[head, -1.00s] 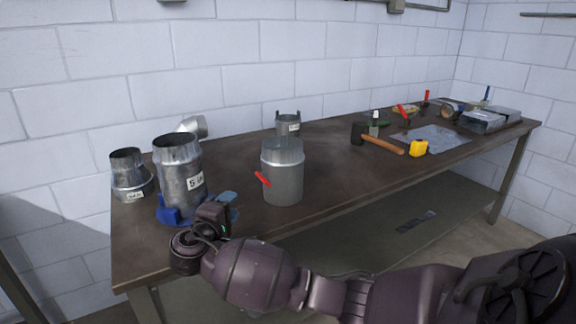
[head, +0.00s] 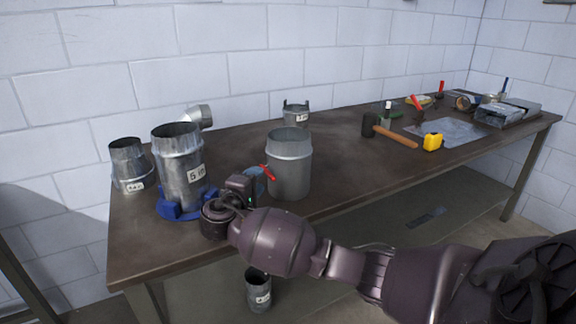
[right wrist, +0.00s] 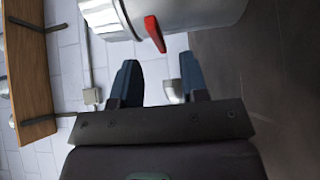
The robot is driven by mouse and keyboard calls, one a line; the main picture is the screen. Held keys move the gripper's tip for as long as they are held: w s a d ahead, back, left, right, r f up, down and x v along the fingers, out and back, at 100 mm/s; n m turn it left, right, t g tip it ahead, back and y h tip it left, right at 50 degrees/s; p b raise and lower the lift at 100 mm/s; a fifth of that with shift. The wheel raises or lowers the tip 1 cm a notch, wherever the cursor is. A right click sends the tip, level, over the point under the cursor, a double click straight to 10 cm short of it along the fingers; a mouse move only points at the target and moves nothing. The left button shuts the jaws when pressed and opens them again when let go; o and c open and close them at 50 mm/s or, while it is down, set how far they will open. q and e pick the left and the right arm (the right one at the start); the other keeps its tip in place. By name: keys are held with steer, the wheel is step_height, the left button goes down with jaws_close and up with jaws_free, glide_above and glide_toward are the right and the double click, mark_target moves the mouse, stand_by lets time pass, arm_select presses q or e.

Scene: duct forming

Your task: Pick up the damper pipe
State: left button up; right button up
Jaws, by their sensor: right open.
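The damper pipe (head: 289,168) is a grey metal cylinder with a red handle (head: 268,172) on its left side. It stands upright near the table's front edge. My right gripper (head: 256,180) is just left of it at handle height, its blue fingers partly hidden behind the wrist. In the right wrist view the gripper (right wrist: 158,70) is open and empty, with the damper pipe (right wrist: 195,14) and its red handle (right wrist: 154,33) just beyond the fingertips. I see no contact. My left gripper is not in view.
A labelled metal pipe (head: 180,160) in a blue base (head: 172,211) stands left of my gripper. Behind are a smaller pipe (head: 128,160), an elbow (head: 200,117) and a collar (head: 296,112). A hammer (head: 393,135) and yellow tape measure (head: 432,142) lie right. The table (head: 340,155) is clear between.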

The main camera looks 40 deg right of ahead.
mark_target(289, 163)
steer(key=x, duration=0.2)
steer(key=b+x, duration=0.1)
steer(key=x, duration=0.1)
steer(key=shift+s+d+f, duration=0.15)
steer(key=shift+d+f, duration=0.05)
steer(key=shift+d, duration=0.05)
steer(key=shift+w+d+r, duration=0.15)
steer(key=shift+w+d, duration=0.05)
steer(key=shift+d, duration=0.1)
jaws_close()
